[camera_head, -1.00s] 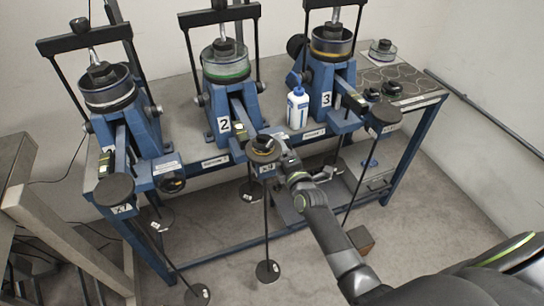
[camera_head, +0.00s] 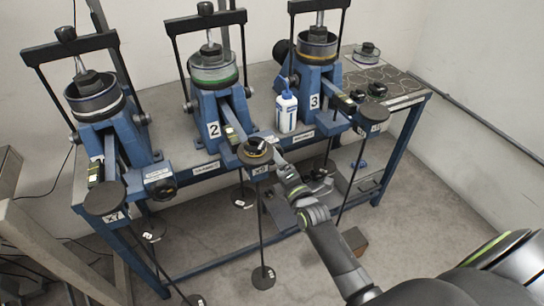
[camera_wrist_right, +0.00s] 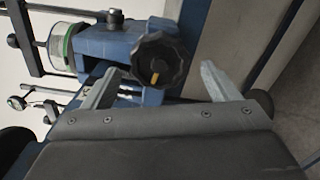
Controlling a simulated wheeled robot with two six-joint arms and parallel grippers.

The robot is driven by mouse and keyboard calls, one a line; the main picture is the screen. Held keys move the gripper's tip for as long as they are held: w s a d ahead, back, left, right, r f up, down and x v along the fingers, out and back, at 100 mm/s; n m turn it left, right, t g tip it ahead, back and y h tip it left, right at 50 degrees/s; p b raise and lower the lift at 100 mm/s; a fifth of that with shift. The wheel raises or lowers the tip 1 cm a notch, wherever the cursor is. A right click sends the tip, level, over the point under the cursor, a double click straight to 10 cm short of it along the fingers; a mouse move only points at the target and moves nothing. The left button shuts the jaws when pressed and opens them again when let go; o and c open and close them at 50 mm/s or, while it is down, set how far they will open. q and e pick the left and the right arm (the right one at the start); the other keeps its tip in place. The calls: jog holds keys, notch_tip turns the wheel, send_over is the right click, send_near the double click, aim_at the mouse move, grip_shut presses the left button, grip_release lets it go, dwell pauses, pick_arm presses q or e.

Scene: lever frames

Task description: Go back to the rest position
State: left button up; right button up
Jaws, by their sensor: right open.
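My right arm comes in from the lower right in the head view. Its gripper (camera_head: 274,150) is at the front of lever frame 2 (camera_head: 212,115), close beside the round black disc (camera_head: 255,153) on the lever end; the fingertips are partly hidden there. In the right wrist view the two fingers (camera_wrist_right: 158,82) are spread apart. A black knob (camera_wrist_right: 160,60) with an orange mark shows in the gap beyond them; I cannot tell whether they touch it. Nothing is held. My left gripper is not in view.
Lever frame 1 (camera_head: 112,135) and lever frame 3 (camera_head: 318,85) stand on the same blue-legged bench (camera_head: 190,172). A white bottle (camera_head: 286,112) stands between frames 2 and 3. Hanging rods with weights (camera_head: 263,277) reach near the floor.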

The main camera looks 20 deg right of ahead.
jog(key=shift+s, duration=0.7)
jog(key=s+d+f+m+g, duration=0.1)
jog(key=s+f+m+g, duration=0.25)
jog(key=s+f, duration=0.45)
jog(key=s+d+f+m+g+h, duration=0.1)
jog(key=s+f+m+g, duration=0.2)
jog(key=f, duration=1)
jog(key=s+d+f+m+g, duration=0.1)
jog(key=s+f+m+g, duration=0.1)
jog(key=s+f+m, duration=0.6)
jog(key=s+f+m+g, duration=0.2)
jog(key=s+f, duration=0.3)
jog(key=s, duration=0.5)
jog(key=s+d+f+m+g, duration=0.1)
jog(key=s+f+m+g, duration=0.2)
jog(key=s+f, duration=0.3)
jog(key=s+f+m+g, duration=0.2)
jog(key=s+f, duration=0.4)
jog(key=s, duration=0.8)
jog(key=shift+d+g, duration=0.15)
jog(key=shift+g, duration=0.5)
